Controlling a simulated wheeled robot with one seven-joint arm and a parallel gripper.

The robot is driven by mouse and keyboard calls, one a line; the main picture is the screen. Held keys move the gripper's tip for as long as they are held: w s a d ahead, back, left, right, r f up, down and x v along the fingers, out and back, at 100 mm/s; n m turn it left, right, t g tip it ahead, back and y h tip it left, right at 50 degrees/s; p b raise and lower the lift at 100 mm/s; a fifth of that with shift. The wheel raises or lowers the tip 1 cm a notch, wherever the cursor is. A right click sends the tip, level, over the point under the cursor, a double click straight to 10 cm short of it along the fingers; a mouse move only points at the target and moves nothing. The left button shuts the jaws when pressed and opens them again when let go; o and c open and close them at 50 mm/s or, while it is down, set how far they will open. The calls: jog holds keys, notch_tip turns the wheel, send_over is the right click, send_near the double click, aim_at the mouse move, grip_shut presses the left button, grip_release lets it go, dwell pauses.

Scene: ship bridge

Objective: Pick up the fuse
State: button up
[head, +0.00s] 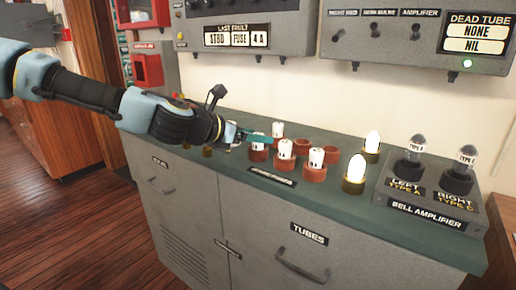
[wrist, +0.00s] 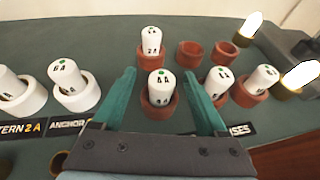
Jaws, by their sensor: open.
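White fuses with green-dotted tops stand in red sockets on the green counter. In the wrist view, one fuse (wrist: 160,84), its label looking like 4 A, sits upright in its red socket (wrist: 158,108) between the two teal fingers of my gripper (wrist: 157,75). The fingers are open, one on each side, with gaps to the fuse. A 2 A fuse (wrist: 151,42) stands just behind it, and two more fuses (wrist: 218,80) (wrist: 264,75) stand to the right. In the head view my gripper (head: 258,138) is low at the fuse row and partly hides it.
Two empty red sockets (wrist: 190,52) (wrist: 226,50) are behind. White-socketed fuses (wrist: 66,84) stand left. Glowing tubes (head: 354,172) and the bell amplifier (head: 430,205) are on the right. A wall panel (head: 237,36) reads STBD FUSE 4 A.

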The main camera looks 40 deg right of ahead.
jog(key=x, duration=0.4)
jog(key=shift+s+f, duration=0.1)
jog(key=shift+f, duration=0.1)
grip_shut()
dwell(0.4)
